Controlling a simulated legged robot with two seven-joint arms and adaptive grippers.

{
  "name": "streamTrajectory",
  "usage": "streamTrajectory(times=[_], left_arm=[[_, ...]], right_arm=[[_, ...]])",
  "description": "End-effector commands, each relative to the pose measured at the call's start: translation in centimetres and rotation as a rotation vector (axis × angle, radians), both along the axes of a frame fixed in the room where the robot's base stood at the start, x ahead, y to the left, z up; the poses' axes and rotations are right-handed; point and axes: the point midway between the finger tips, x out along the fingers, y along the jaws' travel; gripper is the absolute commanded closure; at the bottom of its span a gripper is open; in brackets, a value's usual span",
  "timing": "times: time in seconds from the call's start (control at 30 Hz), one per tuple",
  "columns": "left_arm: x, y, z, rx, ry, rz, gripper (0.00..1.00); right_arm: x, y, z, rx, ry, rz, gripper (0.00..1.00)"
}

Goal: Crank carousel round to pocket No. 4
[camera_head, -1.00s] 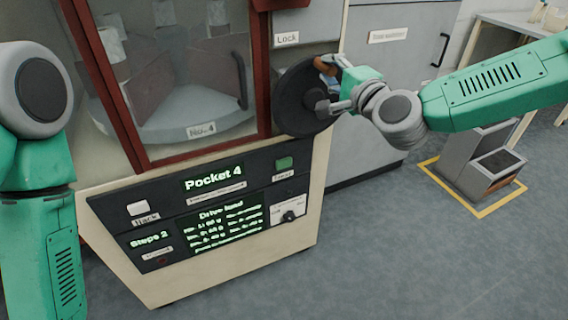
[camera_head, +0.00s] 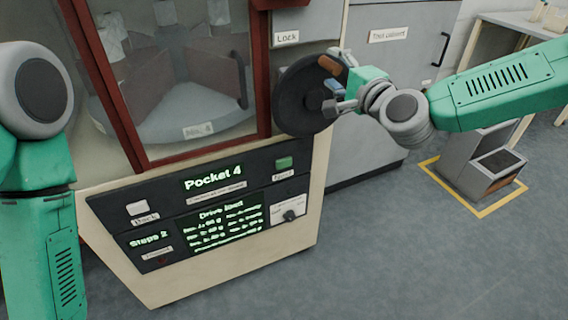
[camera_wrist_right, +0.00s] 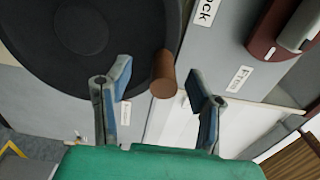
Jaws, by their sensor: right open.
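The carousel (camera_head: 188,118) stands behind the machine's window, with a "No. 4" label (camera_head: 198,131) at its front rim. The display (camera_head: 212,178) reads "Pocket 4". The black crank wheel (camera_head: 296,92) is at the machine's right side; its brown handle (camera_head: 328,65) sticks out near the top right of the wheel. My right gripper (camera_head: 338,78) is open beside the wheel. In the right wrist view the handle (camera_wrist_right: 163,73) lies in the gap between the two spread fingers, with space on both sides. My left gripper is out of view; only its arm shows.
The panel holds a steps display (camera_head: 149,241) reading 2, a green button (camera_head: 284,163) and a drive-load screen (camera_head: 222,220). A grey cabinet (camera_head: 385,90) stands behind my right arm. A grey bin (camera_head: 485,165) stands inside yellow floor marking. The floor in front is clear.

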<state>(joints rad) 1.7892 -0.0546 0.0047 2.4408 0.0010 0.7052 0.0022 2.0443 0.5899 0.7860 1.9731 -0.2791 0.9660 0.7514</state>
Motion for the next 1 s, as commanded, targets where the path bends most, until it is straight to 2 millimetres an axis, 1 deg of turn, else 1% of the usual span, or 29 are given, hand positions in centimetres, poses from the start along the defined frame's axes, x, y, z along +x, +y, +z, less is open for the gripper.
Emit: streamTrajectory(times=[0.17,1.0], left_arm=[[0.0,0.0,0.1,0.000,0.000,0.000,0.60],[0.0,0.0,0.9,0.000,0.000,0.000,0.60]], right_arm=[[-0.7,-0.3,0.1,0.001,-0.002,-0.001,0.52],[-8.5,-3.2,0.2,0.001,-0.003,-0.001,0.52]])
